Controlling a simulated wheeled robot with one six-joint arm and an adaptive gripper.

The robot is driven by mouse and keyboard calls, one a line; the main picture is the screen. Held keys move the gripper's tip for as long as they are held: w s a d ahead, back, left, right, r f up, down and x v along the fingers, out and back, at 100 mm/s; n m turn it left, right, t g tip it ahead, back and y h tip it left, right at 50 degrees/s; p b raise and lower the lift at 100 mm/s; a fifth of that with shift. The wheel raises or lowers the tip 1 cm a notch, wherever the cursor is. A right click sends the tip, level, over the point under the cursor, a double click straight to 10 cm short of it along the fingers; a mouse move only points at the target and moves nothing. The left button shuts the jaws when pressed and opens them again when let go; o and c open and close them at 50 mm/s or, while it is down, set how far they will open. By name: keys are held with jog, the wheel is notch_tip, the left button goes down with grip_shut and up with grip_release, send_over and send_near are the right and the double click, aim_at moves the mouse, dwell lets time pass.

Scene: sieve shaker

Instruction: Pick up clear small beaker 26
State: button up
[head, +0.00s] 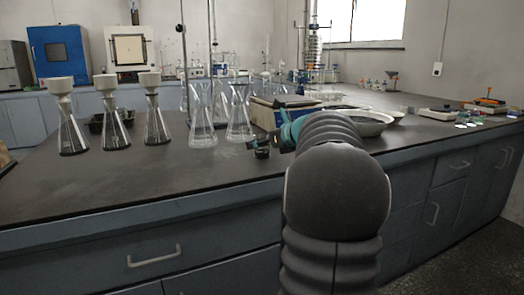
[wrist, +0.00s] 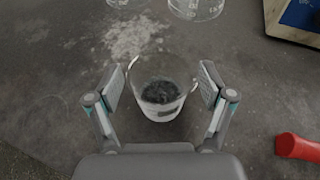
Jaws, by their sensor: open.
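A clear small beaker (wrist: 160,90) stands upright on the dark worktop in the wrist view. It has a pale band on its side and dark grey matter shows inside or through it. My gripper (wrist: 160,85) is open, with one finger on each side of the beaker and a gap on both sides. In the head view my gripper (head: 264,143) is low over the bench, and the small beaker (head: 262,153) shows as a dark shape beneath it. I cannot read any number on the beaker.
Glass flasks (head: 203,120) stand just left of my gripper, and flasks with white funnels (head: 112,115) farther left. Pale bowls (head: 368,122) sit to the right behind my arm. In the wrist view a red object (wrist: 298,146) lies right and a framed blue panel (wrist: 300,18) upper right.

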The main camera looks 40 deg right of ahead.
jog(key=shift+w+f, duration=0.1)
jog(key=shift+w, duration=0.15)
jog(key=c, duration=1.3)
jog(key=shift+r, duration=0.2)
jog(key=shift+c, duration=0.2)
jog(key=shift+r+p, duration=0.35)
jog(key=shift+r, duration=1.55)
jog(key=s+d+r+p, duration=0.2)
jog(key=d+r+p, duration=0.1)
jog(key=d+r, duration=0.8)
jog(key=shift+d+r, duration=0.25)
jog(key=shift+r, duration=0.15)
